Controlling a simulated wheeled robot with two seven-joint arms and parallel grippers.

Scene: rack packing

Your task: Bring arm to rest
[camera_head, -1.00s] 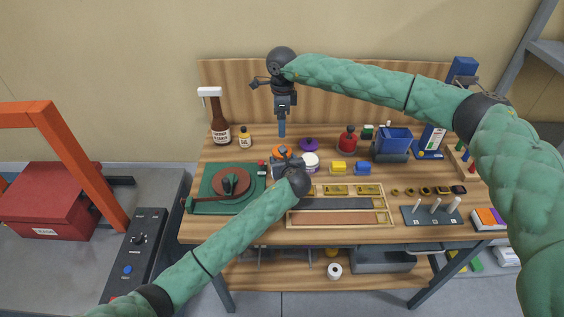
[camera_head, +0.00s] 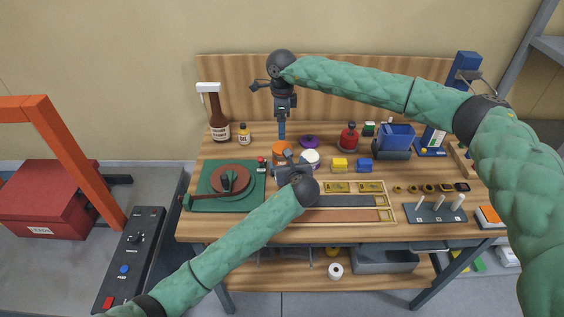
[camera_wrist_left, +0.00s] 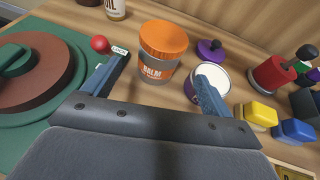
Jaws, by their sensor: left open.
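My left gripper (camera_head: 287,159) is low over the middle of the workbench, beside the orange-lidded balm jar. In the left wrist view its two blue-grey fingers (camera_wrist_left: 155,83) are wide apart with nothing held between them. The balm jar (camera_wrist_left: 160,52) stands upright beyond the gap. The right finger overlaps an open white jar (camera_wrist_left: 216,77) in the picture; contact cannot be told. My right gripper (camera_head: 282,130) hangs pointing down near the back board, left of the purple lid. Its fingers look like one narrow blue shape, so their opening cannot be told.
A green mat with a brown disc (camera_head: 228,180) lies left of my left gripper. Bottles stand behind it. The purple lid (camera_head: 309,141), red jar (camera_head: 348,138) and blue bin (camera_head: 396,136) are to the right. A framed tray (camera_head: 345,215) and a peg plate (camera_head: 435,213) occupy the front.

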